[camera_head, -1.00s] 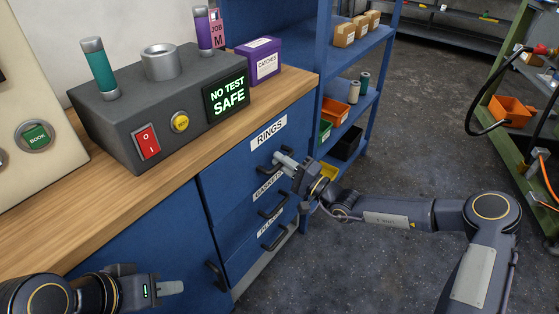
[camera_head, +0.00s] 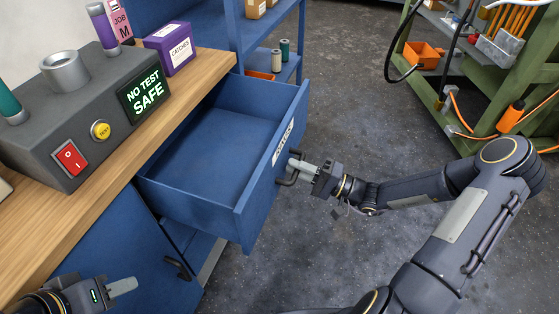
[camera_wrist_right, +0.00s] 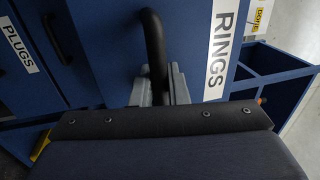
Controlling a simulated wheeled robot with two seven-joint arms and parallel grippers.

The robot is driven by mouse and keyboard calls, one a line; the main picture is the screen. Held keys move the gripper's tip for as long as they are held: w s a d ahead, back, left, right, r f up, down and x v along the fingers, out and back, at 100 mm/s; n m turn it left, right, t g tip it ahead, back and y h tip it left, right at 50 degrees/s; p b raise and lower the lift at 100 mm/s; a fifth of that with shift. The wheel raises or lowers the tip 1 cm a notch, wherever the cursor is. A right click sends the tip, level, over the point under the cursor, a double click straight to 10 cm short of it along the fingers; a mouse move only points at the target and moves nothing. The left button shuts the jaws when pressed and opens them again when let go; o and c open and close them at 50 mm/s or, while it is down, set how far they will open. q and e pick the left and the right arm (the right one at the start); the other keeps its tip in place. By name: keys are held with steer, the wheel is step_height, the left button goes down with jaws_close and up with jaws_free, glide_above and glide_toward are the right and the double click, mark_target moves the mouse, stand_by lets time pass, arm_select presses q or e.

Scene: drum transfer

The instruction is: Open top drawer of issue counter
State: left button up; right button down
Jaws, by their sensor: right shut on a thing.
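The top drawer (camera_head: 215,150) of the blue issue counter is pulled far out, and its inside looks empty. Its label, RINGS, is on the front in the right wrist view (camera_wrist_right: 221,48). My right gripper (camera_head: 297,166) is shut on the drawer's dark handle (camera_head: 285,177). The handle also shows in the right wrist view (camera_wrist_right: 154,45), running between the grey fingers. My left gripper (camera_head: 122,287) is at the lower left, below the wooden counter top and away from the drawer. Its jaw gap cannot be made out.
A grey test box (camera_head: 100,115) with a green NO TEST SAFE display and a purple CATCHES box (camera_head: 170,48) stand on the counter top (camera_head: 60,215). A blue shelf (camera_head: 270,30) stands behind the drawer. A green rack (camera_head: 480,85) is at the upper right. Floor beyond the drawer is clear.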

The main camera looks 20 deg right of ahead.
steer(key=shift+s+d, duration=0.3)
steer(key=shift+d, duration=0.1)
steer(key=c, duration=1.5)
jaws_free()
steer(key=v, duration=0.7)
steer(key=shift+s+d, duration=0.25)
steer(key=shift+d, duration=0.05)
steer(key=shift+f, duration=0.15)
